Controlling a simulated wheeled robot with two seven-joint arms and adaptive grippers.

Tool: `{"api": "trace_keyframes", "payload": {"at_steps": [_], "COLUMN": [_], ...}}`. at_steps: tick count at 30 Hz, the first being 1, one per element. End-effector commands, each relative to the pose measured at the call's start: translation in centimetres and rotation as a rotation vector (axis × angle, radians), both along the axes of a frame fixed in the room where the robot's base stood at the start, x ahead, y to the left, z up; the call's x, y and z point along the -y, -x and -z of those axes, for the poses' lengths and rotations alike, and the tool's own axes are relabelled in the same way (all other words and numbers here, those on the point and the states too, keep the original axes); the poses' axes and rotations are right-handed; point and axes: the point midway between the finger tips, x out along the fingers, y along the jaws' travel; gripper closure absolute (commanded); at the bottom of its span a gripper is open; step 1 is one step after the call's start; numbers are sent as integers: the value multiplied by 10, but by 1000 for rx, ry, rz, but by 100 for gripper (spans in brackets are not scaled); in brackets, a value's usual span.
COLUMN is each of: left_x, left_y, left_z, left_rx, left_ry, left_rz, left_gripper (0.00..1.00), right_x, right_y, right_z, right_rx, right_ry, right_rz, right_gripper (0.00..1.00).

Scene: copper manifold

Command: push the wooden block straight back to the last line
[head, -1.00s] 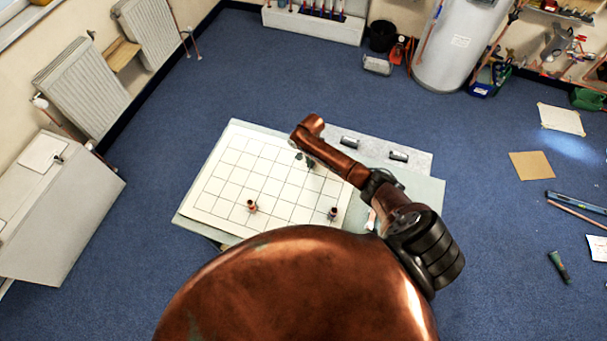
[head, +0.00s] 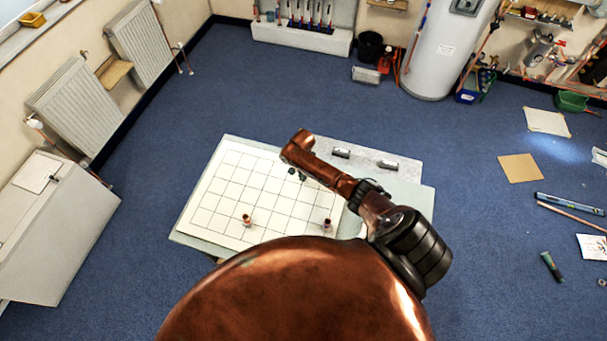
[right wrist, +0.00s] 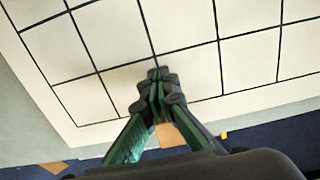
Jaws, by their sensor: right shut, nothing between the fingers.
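A white board with a black grid (head: 215,192) lies on a pale table. I cannot make out the wooden block in the head view; my arm and body cover part of the board. My right gripper (head: 297,174) is over the board's right part, partly under my copper-coloured arm. In the right wrist view its green fingers (right wrist: 157,85) are shut with nothing between the tips, over the grid. A tan patch (right wrist: 170,136) shows behind the fingers by the board edge; I cannot tell what it is. My left gripper is not in view.
Two small copper-coloured fittings stand on the grid, one near the front middle (head: 247,220) and one at the front right (head: 327,225). Two dark cylinders (head: 341,152) (head: 388,165) lie on a grey strip behind the arm. The board's left part looks clear.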

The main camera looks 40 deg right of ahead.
Motion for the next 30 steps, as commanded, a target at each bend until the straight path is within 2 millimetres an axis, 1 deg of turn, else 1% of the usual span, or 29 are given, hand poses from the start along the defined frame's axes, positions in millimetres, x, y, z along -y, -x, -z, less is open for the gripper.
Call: {"api": "trace_keyframes", "payload": {"at_steps": [1, 2, 4, 9, 12, 15, 18, 21, 30], "left_x": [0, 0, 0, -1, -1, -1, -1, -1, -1], "left_y": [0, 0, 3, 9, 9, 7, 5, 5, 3], "left_z": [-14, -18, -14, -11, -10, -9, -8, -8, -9], "left_rx": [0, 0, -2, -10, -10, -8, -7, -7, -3], "left_ry": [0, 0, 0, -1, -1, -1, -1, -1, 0], "left_rz": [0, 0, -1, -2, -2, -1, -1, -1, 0], "left_gripper": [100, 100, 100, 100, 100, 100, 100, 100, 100], "right_x": [-8, -13, -11, -11, -11, -11, -11, -11, -11], "right_y": [4, 6, 3, 4, 4, 4, 5, 5, 5], "right_z": [-6, -6, -19, -55, -73, -87, -95, -100, -101], "right_rx": [-2, -2, 8, 5, 4, 3, 2, 1, 0], "right_ry": [-2, -4, -1, 0, -2, -1, 0, -1, 0], "right_rz": [-1, -2, -1, -1, -1, 0, 0, 1, 0], "right_gripper": [100, 100, 100, 100, 100, 100, 100, 100, 100]}}
